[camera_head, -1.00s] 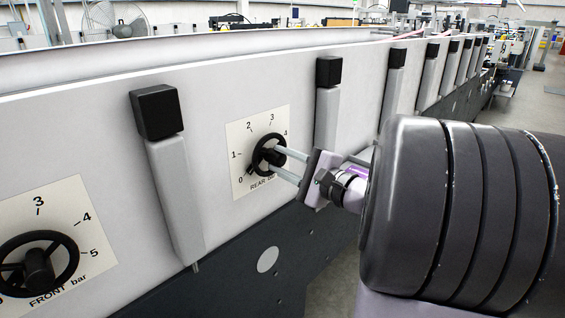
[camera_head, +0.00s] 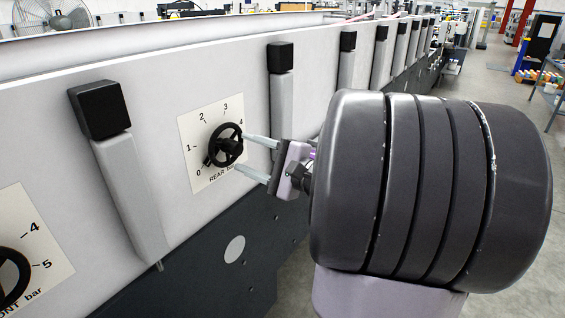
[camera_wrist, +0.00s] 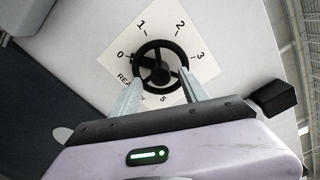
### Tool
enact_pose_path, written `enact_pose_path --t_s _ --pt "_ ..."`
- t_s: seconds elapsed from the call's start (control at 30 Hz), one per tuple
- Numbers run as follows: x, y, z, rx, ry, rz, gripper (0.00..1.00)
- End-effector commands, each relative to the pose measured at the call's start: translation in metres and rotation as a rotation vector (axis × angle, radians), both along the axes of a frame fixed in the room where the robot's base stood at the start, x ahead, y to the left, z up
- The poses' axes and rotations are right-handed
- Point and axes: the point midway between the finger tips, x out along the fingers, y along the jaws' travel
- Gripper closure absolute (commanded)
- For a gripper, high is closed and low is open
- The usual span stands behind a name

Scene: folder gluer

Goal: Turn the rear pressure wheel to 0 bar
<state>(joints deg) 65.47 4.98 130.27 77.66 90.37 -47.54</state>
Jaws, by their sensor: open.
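The rear pressure wheel (camera_head: 229,146) is a black spoked handwheel on a white square dial plate (camera_head: 187,122), numbered from 0 upward and lettered REAR. A small nub on its rim lies by the 0 mark at the lower left. In the wrist view the wheel (camera_wrist: 160,72) shows beyond the fingertips, its nub close to 0. My gripper (camera_head: 243,153) is open and empty, with its two pale fingers spread at the wheel's right side and their tips just off the rim. My own arm hides what lies behind it at the right.
The front pressure wheel (camera_head: 12,272) and its dial are cut off at the lower left. Grey posts with black caps (camera_head: 100,108) stick out from the machine wall on both sides of the rear dial. Open floor (camera_head: 500,70) shows at the right.

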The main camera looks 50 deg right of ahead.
Motion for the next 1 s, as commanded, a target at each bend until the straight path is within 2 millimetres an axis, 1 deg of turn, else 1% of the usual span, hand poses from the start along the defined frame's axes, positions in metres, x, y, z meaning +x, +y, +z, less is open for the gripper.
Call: enact_pose_path --t_s 0.03,0.17,0.2,0.3,0.43,0.5,0.6,1.0 --pt "-0.014 -0.003 0.003 0.001 0.000 -0.008 0.48" --pt "-0.057 -0.007 0.004 0.002 0.000 -0.009 0.48" --pt "-0.071 -0.008 0.004 0.003 0.000 -0.009 0.48" --pt "-0.101 -0.010 0.003 0.002 0.001 -0.008 0.48" --pt "-0.128 -0.011 0.003 0.001 0.000 -0.004 0.48" --pt "-0.137 -0.011 0.002 0.001 0.000 -0.002 0.48" --pt "-0.143 -0.011 0.001 0.001 0.001 -0.001 0.48" --pt "-0.143 -0.011 0.001 0.000 0.000 0.001 0.48"
